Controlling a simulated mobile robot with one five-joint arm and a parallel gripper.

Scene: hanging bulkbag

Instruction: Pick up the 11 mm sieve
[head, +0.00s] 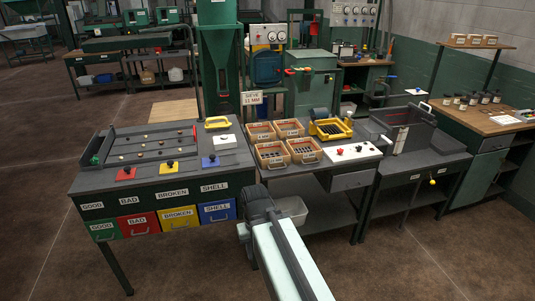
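A small white sign reading "SIEVE 11 MM" (252,97) stands in front of the green machine, behind the tables. I cannot tell for sure which thing is the 11 mm sieve. A yellow-rimmed tray (346,133) with dark contents sits at the back of the middle table. A smaller yellow frame (217,123) lies at the back right of the sorting table. My gripper (258,203) is at the end of my arm, in front of the middle table and apart from both yellow things. Its fingers do not show clearly.
Several orange-tan boxes (271,155) stand on the middle table beside the yellow-rimmed tray. The sorting table (190,186) has labelled coloured bins. A white panel with knobs (353,151) is near the middle table's front. Open floor (450,255) lies at front right.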

